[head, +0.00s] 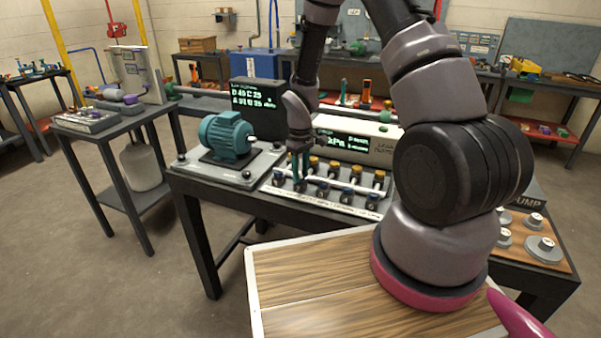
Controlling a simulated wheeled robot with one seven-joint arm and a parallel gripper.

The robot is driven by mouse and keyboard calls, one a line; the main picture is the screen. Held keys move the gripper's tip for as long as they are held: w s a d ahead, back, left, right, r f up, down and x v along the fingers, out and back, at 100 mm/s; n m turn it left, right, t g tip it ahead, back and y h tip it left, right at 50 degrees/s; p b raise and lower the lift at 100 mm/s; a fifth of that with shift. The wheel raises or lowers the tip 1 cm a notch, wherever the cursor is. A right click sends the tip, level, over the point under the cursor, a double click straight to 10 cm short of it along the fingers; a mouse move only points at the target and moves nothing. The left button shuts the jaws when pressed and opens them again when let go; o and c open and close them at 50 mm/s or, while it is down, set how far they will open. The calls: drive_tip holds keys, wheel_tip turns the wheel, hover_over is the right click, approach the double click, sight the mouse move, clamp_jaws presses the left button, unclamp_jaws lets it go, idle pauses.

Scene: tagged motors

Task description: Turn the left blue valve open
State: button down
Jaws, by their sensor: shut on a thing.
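A row of small dark blue valve knobs runs along the front of a pale pipe manifold (338,184) on the workbench. The leftmost blue valve (278,179) stands free, just left of my gripper. My gripper (299,178) points down with its teal fingers shut on a blue valve (301,186), which looks like the second from the left. The fingers partly hide this knob, and its turn angle is too small to read.
A teal motor (226,136) sits on a plate left of the manifold. Dark display screens (258,108) stand behind it. Several grey weights (541,248) lie on a wooden board at right. A side table (98,122) stands at left, with open floor between.

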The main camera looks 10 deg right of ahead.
sight(300, 176)
drive_tip(key=m, duration=0.7)
idle(0.6)
drive_tip(key=c, duration=0.5)
unclamp_jaws()
wheel_tip(300, 176, up, 11)
drive_tip(key=shift+f, duration=0.1)
